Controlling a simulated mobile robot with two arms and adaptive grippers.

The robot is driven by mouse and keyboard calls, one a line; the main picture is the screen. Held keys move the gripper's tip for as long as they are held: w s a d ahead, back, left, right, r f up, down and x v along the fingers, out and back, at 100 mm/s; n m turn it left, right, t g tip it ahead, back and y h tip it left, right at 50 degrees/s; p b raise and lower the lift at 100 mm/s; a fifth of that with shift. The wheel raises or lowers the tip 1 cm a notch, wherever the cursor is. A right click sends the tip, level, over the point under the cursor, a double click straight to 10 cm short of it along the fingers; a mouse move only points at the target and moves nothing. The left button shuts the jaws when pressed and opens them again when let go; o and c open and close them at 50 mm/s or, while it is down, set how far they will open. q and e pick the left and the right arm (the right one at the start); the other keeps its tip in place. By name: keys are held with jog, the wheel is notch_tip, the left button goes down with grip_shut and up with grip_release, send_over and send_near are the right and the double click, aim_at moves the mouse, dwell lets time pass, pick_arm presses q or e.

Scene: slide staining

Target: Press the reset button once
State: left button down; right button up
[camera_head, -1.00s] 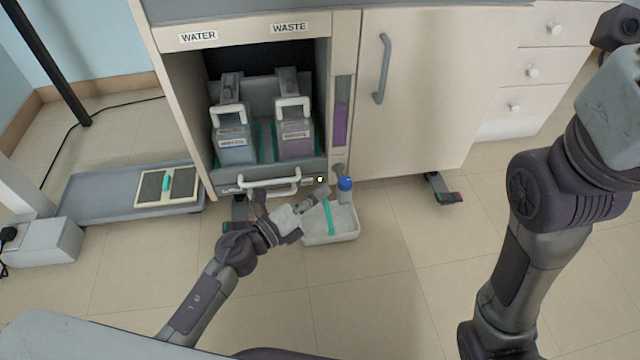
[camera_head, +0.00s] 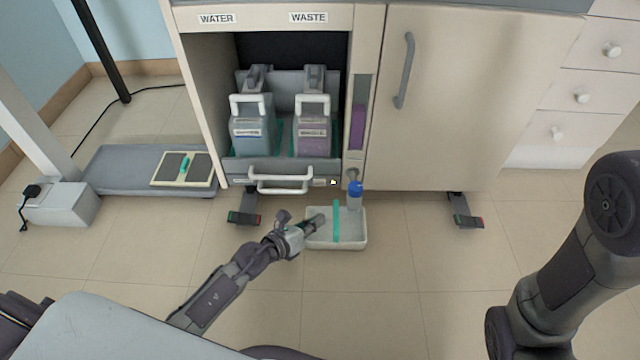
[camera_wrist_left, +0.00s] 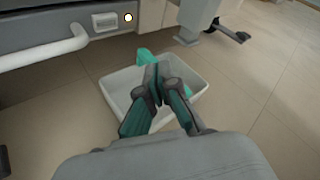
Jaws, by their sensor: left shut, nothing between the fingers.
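A small round white button (camera_head: 333,182) sits at the right end of the drawer front, under the waste bottle. It also shows in the left wrist view (camera_wrist_left: 128,17), right of a small framed plate (camera_wrist_left: 104,21). My left gripper (camera_head: 320,219) is shut and empty, below the button and apart from it, over the white tray (camera_head: 355,242). In the left wrist view its fingertips (camera_wrist_left: 154,76) are together in front of the tray. My right arm shows at the right edge of the head view, but its gripper is out of view.
The drawer's white handle (camera_head: 281,187) stands out left of the button. The drawer holds a water bottle (camera_head: 252,138) and a waste bottle (camera_head: 312,138). A blue-capped bottle (camera_head: 355,196) and a teal strip (camera_head: 336,222) are at the tray.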

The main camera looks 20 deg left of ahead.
aim_at(320, 183)
pick_arm(q)
jog(key=w+a+b, duration=0.2)
jog(key=w, duration=0.6)
jog(key=shift+a+b, duration=0.15)
jog(key=shift+b, duration=0.25)
jog(key=shift+w, duration=0.25)
dwell(0.9)
jog(key=shift+w+a, duration=0.15)
jog(key=shift+w, duration=0.1)
jog(key=shift+w, duration=0.3)
dwell(0.5)
dwell(0.4)
jog(key=shift+s+p, duration=0.35)
jog(key=shift+s, duration=0.4)
